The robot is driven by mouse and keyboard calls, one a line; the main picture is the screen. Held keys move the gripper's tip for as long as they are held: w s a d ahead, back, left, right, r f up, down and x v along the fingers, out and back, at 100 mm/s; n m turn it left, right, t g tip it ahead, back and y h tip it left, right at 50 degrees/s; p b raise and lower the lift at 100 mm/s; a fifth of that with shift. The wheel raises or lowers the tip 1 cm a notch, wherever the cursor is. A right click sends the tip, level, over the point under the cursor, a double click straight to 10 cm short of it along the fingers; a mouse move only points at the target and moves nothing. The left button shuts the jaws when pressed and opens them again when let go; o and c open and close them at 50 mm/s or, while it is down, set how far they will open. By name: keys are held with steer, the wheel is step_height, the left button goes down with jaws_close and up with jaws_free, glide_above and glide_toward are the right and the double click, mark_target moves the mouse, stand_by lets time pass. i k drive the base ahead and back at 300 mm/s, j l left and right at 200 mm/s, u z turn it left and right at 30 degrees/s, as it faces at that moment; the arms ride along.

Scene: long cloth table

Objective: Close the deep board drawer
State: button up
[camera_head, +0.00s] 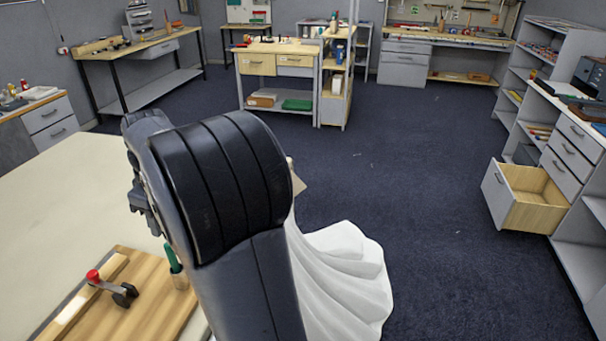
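A deep drawer (525,197) stands pulled well out of the grey cabinet on the right. It has a grey front (497,193) and pale wooden sides, and its visible inside looks empty. It is the only drawer I see open. My dark arm fills the middle foreground, far from the drawer. Jointed dark parts at the arm's left edge, above the cloth table, look like my wrist and gripper (143,197). The fingers are not clear, and I cannot tell whether they are open or shut. I see nothing held.
The cloth table (60,185) carries a wooden board (150,315) with a red-knobbed lever (105,283) and a green-handled tool (172,258). White cloth (340,275) hangs at its right end. Dark floor (430,200) lies clear between table and drawer. A wooden bench (276,47) stands at the back.

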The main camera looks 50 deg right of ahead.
mark_target(524, 198)
steer(key=z, duration=3.2)
